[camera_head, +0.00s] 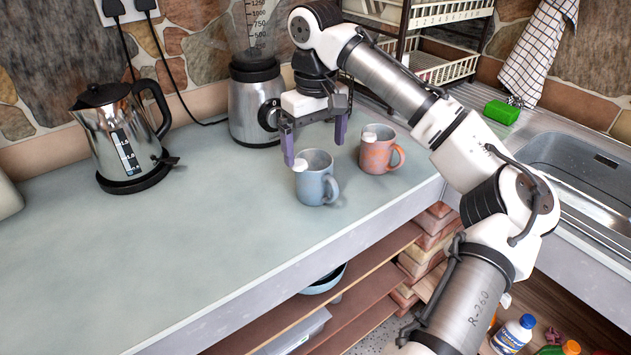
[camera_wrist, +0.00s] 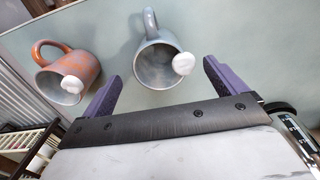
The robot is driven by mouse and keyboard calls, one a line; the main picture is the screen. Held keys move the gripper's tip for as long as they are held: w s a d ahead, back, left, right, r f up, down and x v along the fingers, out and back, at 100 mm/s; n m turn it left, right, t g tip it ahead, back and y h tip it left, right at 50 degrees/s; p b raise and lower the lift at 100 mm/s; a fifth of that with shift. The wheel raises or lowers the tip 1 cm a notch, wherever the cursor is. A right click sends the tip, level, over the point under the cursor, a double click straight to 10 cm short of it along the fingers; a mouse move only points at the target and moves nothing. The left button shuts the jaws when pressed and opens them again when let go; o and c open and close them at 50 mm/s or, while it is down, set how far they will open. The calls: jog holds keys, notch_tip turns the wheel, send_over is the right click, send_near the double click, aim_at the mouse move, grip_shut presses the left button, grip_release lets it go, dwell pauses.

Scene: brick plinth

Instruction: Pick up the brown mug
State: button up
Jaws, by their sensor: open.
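The brown mug (camera_head: 377,152), an orange-brown one with grey patches, stands upright on the counter with its handle to the right. It also shows in the wrist view (camera_wrist: 88,68) at the left, outside my fingers. A blue-grey mug (camera_head: 311,181) stands in front of it to the left, and in the wrist view (camera_wrist: 158,50) it lies ahead of the gap between my fingers. Each mug has a small white lump at its rim. My gripper (camera_head: 315,148) is open and empty, with purple fingers, above and just behind the blue-grey mug. In the wrist view, my fingers (camera_wrist: 163,84) touch neither mug visibly.
A blender (camera_head: 256,105) stands behind my gripper and a kettle (camera_head: 120,140) at the left. A dish rack (camera_head: 440,65), a green sponge (camera_head: 502,112) and a sink (camera_head: 590,170) are at the right. The counter (camera_head: 150,260) is clear at front left.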

aim_at(315, 162)
jog(key=shift+w+f+p, duration=0.1)
jog(key=shift+f+p, duration=0.45)
jog(key=shift+f, duration=2.1)
jog(key=c, duration=1.2)
jog(key=shift+c, duration=0.3)
jog(key=shift+r, duration=0.15)
